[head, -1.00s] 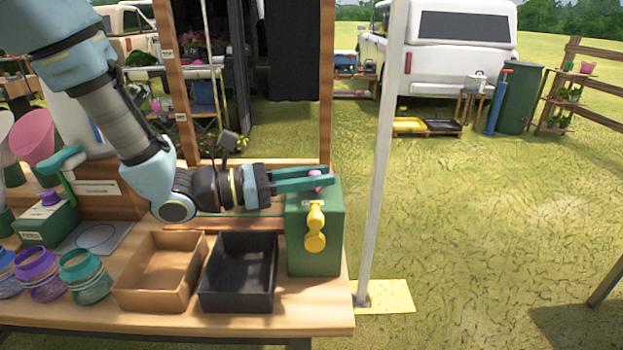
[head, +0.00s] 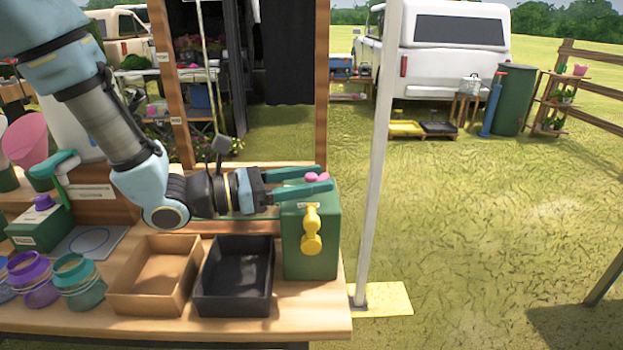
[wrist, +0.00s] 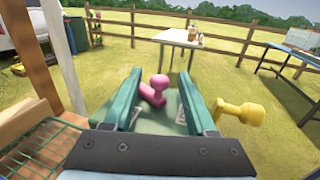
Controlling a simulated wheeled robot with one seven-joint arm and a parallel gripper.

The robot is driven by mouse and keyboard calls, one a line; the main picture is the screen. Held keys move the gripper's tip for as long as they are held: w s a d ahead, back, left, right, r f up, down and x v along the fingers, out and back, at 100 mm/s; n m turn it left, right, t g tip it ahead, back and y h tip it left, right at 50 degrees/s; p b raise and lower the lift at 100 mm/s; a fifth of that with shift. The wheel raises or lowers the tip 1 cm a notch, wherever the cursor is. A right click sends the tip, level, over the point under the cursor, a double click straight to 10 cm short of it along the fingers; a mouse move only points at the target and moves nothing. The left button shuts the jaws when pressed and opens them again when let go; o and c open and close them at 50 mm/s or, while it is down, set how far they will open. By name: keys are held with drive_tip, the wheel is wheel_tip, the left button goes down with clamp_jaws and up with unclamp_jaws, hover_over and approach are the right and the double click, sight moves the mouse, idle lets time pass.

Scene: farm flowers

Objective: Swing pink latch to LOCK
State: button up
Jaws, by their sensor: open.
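The pink latch (head: 317,177) is on top of the green box (head: 325,250) at the right end of the wooden bench. My gripper (head: 326,181) is open above the box top, its two green fingers pointing right. In the wrist view the pink latch (wrist: 154,90) shows between the open fingers, nearer the left one, with a knob and a tilted arm. I cannot tell whether it touches a finger. A yellow latch (head: 312,230) hangs on the box's front face; it also shows right of the fingers in the wrist view (wrist: 238,114). The box labels are too small to read.
A black tray (head: 236,308) and a tan tray (head: 153,302) stand left of the green box. Several jars (head: 80,285) are at the bench's left. A wooden post (head: 321,90) rises behind the box, and a pale pole (head: 376,160) stands to its right.

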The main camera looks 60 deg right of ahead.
drive_tip(key=b+v, duration=0.1)
drive_tip(key=v, duration=0.9)
drive_tip(key=shift+w+a+b, duration=0.2)
drive_tip(key=shift+b, duration=0.2)
drive_tip(key=shift+a, duration=0.1)
drive_tip(key=w+a+f+m+t+y+p, duration=0.1)
drive_tip(key=w+a+m+t+y, duration=0.2)
drive_tip(key=a, duration=1)
drive_tip(key=w+a+f+m+t+y+p, duration=0.1)
drive_tip(key=w+a+m+t+y, duration=0.3)
drive_tip(key=w+a, duration=0.5)
drive_tip(key=w+a+f+m+t+y+p, duration=0.1)
drive_tip(key=w+a+f+m+t+y, duration=0.2)
drive_tip(key=a, duration=1.4)
drive_tip(key=w+m+t+y, duration=0.1)
drive_tip(key=w+t+y, duration=0.1)
drive_tip(key=w+y, duration=0.1)
drive_tip(key=shift+w+a+f+t+y, duration=0.2)
drive_tip(key=shift+a+t+y, duration=0.1)
drive_tip(key=shift+y, duration=0.2)
